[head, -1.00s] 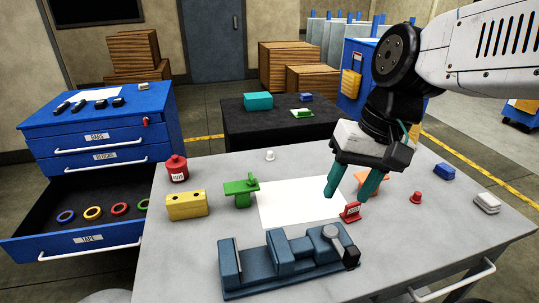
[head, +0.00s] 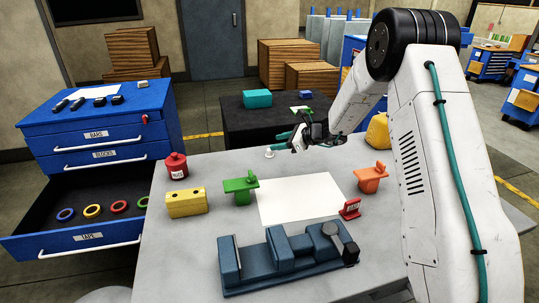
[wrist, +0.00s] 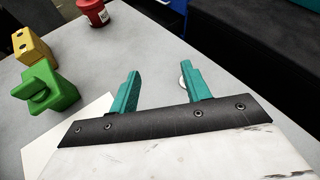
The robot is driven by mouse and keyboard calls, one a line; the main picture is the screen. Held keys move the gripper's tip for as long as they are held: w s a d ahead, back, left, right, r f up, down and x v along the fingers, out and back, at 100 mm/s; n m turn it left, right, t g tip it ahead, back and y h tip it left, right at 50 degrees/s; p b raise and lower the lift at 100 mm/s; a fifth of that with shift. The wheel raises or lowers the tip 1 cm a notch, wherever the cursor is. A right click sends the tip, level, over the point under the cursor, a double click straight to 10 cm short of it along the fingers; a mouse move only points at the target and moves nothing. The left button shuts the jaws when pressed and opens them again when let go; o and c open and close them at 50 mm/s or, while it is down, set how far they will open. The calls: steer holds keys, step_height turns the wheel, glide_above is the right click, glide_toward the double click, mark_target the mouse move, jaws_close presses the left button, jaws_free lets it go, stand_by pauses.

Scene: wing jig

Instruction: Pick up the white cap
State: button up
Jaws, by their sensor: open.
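The white cap (head: 269,154) is small and stands on the grey table near its back edge. In the wrist view only a sliver of the cap (wrist: 182,81) shows beside the right finger, which hides the rest. My gripper (head: 279,141) is open, with its teal fingers pointing left close to the cap in the head view. In the wrist view the gap of my gripper (wrist: 159,72) is empty, and the cap is at the right finger, not midway between the two. I cannot tell whether finger and cap touch.
A green part (head: 239,186), a yellow block (head: 187,203) and a red container (head: 174,166) stand to the left. A white sheet (head: 299,199), a blue vise (head: 285,258), an orange part (head: 371,178) and a red sign (head: 350,208) are nearer. The dark table (head: 245,126) lies behind.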

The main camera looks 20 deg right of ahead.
mark_target(269, 151)
steer(key=w+d+f+m, duration=0.1)
steer(key=f, duration=0.1)
steer(key=w+d+f+m, duration=0.1)
steer(key=f, duration=0.1)
steer(key=w+d+f+m+t, duration=0.1)
steer(key=f, duration=0.1)
steer(key=shift+w+h, duration=0.15)
steer(key=shift+h, duration=0.25)
steer(key=shift+w+a+f, duration=0.15)
steer(key=shift+w+f, duration=0.1)
steer(key=shift+f, duration=0.05)
steer(key=x, duration=0.7)
steer(key=shift+w+r, duration=0.1)
steer(key=shift+w, duration=0.1)
steer(key=shift+c, duration=0.3)
jaws_close()
